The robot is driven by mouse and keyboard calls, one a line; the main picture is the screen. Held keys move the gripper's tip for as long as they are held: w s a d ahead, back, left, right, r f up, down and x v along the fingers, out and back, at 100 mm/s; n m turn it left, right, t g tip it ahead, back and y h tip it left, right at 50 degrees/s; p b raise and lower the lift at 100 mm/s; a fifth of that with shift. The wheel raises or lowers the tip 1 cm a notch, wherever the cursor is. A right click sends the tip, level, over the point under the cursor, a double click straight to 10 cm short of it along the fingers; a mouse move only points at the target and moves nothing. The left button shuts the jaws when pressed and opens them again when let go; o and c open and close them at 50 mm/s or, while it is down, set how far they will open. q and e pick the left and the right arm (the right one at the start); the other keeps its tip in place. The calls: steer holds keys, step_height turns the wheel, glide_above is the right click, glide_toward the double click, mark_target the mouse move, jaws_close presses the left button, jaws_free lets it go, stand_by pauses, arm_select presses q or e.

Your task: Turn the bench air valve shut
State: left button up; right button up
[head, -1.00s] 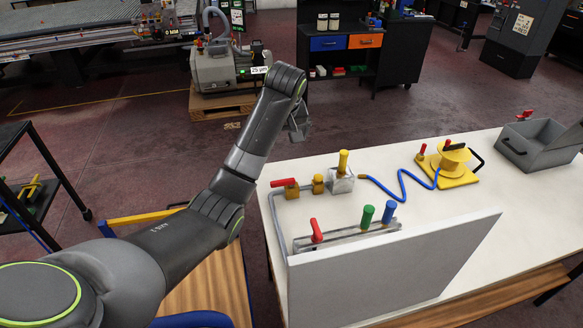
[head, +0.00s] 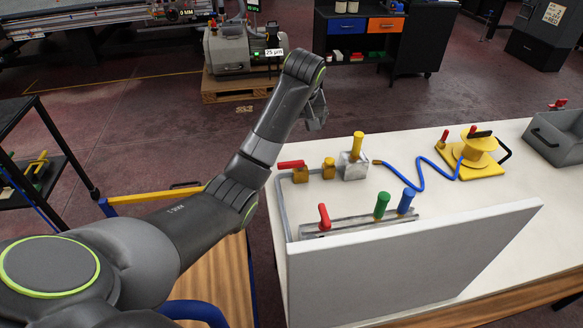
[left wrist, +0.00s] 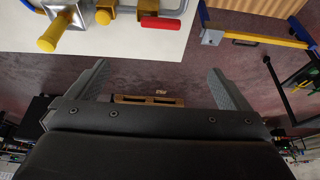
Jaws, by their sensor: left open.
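The bench air valve is a small brass body (head: 299,175) with a red lever (head: 291,165) at the left end of the white table. The lever points left, roughly in line with the grey pipe. In the left wrist view the red lever (left wrist: 163,24) lies near the table edge. My left gripper (head: 317,115) hangs beyond the table's far edge, apart from the valve. Its two fingers (left wrist: 158,70) are spread with nothing between them. My right gripper is not in view.
A brass fitting (head: 329,169) and a metal block with yellow knob (head: 354,167) stand right of the valve. A blue hose (head: 418,178) runs to a yellow spool base (head: 486,166). A rail with red, green and blue handles (head: 352,224) and an upright white panel (head: 400,265) stand in front.

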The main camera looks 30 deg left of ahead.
mark_target(291, 162)
arm_select(q)
steer(key=x, duration=1.1)
steer(key=p+x, duration=0.1)
steer(key=x, duration=0.5)
steer(key=shift+s+f, duration=0.25)
steer(key=shift+f, duration=0.25)
steer(key=shift+w+a+f, duration=0.1)
steer(key=shift+w+f, duration=0.15)
steer(key=shift+f, duration=0.45)
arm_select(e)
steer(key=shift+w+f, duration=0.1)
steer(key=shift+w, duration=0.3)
arm_select(q)
steer(key=c, duration=1.4)
steer(key=shift+o, duration=0.2)
